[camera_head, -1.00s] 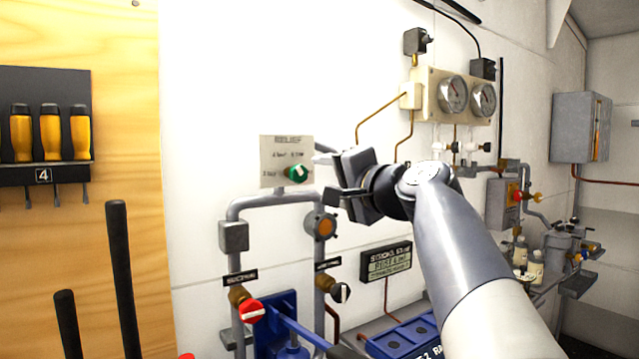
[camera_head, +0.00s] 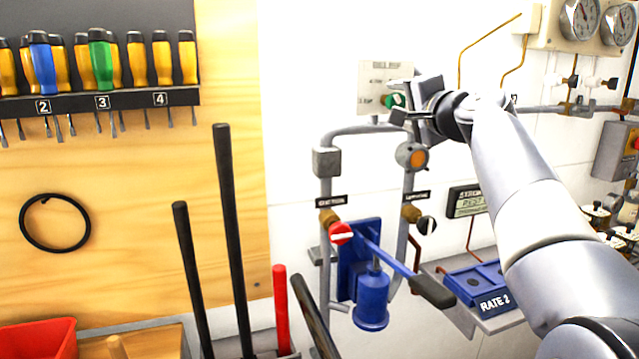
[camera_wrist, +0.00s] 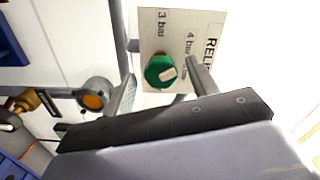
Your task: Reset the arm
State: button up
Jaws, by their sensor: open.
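My gripper (camera_head: 400,103) is open at the white relief panel (camera_head: 372,78) on the wall. The panel bears a round green knob (camera_head: 393,101), partly hidden by my gripper in the head view. In the wrist view the green knob (camera_wrist: 161,71), with a pale pointer mark, shows between and beyond my two spread fingers. The panel there (camera_wrist: 178,22) reads "3 bar" and "4 bar". I cannot tell whether a finger touches the knob. My arm reaches in from the lower right, bent and extended.
Below the panel are grey pipes, an orange-faced fitting (camera_head: 411,156), a red knob (camera_head: 341,233) and a blue hand pump (camera_head: 372,297) with a lever. Gauges (camera_head: 580,20) hang upper right. A screwdriver rack (camera_head: 95,103) and upright black bars (camera_head: 233,240) stand left.

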jog(key=shift+x, duration=0.95)
jog(key=shift+s, duration=0.15)
